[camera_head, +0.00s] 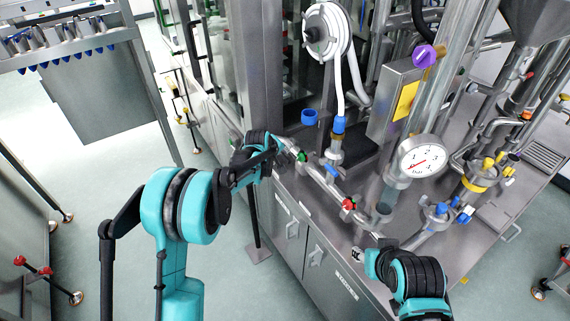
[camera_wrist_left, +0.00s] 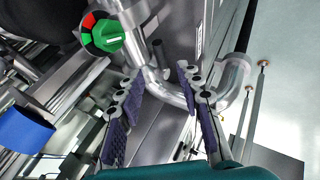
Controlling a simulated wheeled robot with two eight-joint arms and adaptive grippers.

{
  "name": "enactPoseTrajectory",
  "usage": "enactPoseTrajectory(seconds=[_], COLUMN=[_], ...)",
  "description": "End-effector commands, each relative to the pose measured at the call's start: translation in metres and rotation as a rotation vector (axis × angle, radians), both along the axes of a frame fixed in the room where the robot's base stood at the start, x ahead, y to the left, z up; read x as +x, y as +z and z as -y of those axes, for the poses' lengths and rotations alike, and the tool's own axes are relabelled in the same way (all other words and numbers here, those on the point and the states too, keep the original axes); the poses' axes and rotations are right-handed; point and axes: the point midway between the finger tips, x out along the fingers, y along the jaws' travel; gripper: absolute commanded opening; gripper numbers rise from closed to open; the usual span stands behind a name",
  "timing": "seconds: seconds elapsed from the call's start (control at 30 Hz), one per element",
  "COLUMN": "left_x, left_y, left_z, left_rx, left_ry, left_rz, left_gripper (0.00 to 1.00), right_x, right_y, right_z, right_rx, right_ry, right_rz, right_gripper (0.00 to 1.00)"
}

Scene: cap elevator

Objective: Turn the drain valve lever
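A steel pipe runs along the front of the machine in the head view, with a green knob (camera_head: 302,157), a blue lever (camera_head: 332,170) and a red knob (camera_head: 348,203) on it. I cannot tell for sure which is the drain valve lever. My left gripper (camera_head: 288,149) is just left of the green knob. In the left wrist view, my left gripper (camera_wrist_left: 160,73) is open, its purple-padded fingers apart with a bent steel pipe (camera_wrist_left: 177,97) between or behind them. The green knob (camera_wrist_left: 105,36) with red marks is up and left of the fingers. My right gripper (camera_head: 360,254) is small and dark near the cabinet's front edge.
A pressure gauge (camera_head: 421,159) and a steel column stand right of the pipe. A white hose reel (camera_head: 327,32) hangs behind. A steel cabinet (camera_head: 291,233) is below. A rack (camera_head: 70,45) stands at the upper left, with open floor (camera_head: 105,172) before it.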

Motion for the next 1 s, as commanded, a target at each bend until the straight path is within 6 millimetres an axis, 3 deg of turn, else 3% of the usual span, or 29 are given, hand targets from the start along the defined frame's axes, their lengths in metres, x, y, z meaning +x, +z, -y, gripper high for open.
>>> enactPoseTrajectory(seconds=[0.4, 0.83, 0.97, 1.0], left_x=[0.038, 0.045, 0.045, 0.045], left_y=[-0.049, -0.057, -0.057, -0.057], left_z=[0.012, 0.014, 0.014, 0.014], left_rx=[0.001, 0.001, 0.001, 0.001], left_ry=[-0.001, -0.001, -0.002, -0.002], left_rz=[0.0, 0.0, 0.0, 0.0], left_gripper=[0.36, 0.36, 0.02, 0.0], right_x=[0.0, 0.0, 0.0, 0.0], right_y=[-0.02, -0.022, -0.022, -0.022], right_z=[0.0, 0.0, 0.0, 0.0], right_rx=[0.0, 0.0, 0.0, 0.0], right_ry=[0.0, 0.0, 0.0, 0.0], right_rz=[0.0, 0.0, 0.0, 0.0], right_gripper=[0.4, 0.4, 0.4, 0.4])
